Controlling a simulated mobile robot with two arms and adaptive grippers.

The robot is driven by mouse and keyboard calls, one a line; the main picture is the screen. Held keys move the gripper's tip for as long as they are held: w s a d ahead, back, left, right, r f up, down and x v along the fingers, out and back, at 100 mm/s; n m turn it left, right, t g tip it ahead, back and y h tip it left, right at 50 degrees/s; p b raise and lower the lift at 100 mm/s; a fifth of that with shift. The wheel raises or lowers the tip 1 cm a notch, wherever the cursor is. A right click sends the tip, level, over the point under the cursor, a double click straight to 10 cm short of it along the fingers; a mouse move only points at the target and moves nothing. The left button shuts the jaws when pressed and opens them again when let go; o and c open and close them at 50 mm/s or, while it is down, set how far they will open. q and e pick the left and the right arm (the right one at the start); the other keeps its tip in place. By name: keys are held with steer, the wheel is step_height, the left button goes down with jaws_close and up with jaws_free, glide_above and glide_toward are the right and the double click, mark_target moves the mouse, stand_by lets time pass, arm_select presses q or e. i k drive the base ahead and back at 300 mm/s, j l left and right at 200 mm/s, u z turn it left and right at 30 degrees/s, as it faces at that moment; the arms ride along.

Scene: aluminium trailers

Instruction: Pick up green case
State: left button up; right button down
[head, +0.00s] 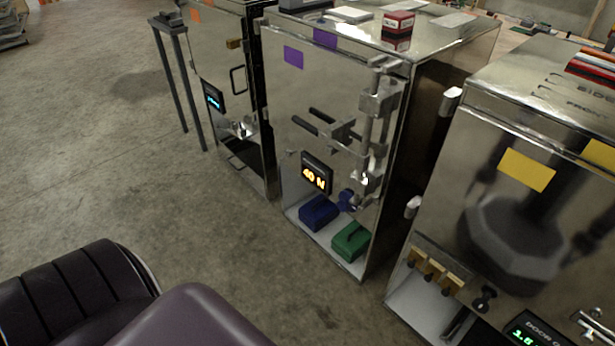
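A green case (350,241) with a dark handle on top sits at the foot of the middle metal trailer (330,90), on a pale ledge near its front right corner. A blue case (318,212) sits beside it to the left on the same ledge. Neither of my grippers is in the head view.
Metal latches and bars (365,115) and a lit display (316,175) stick out above the cases. Another trailer (530,150) stands close on the right, with wooden pegs (436,272) low on its front. Bare concrete floor (215,235) lies open in front.

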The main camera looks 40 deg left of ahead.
mark_target(352, 240)
steer(key=u, duration=0.75)
steer(key=i+j, duration=0.15)
steer(key=j, duration=0.15)
steer(key=i+j+z, duration=0.15)
steer(key=j, duration=0.2)
steer(key=i+j, duration=0.2)
steer(key=i+j+z, duration=0.1)
steer(key=j, duration=0.35)
steer(key=i+j+z, duration=0.1)
steer(key=j, duration=0.25)
steer(key=i+j, duration=0.2)
steer(key=j, duration=0.15)
steer(key=z, duration=0.05)
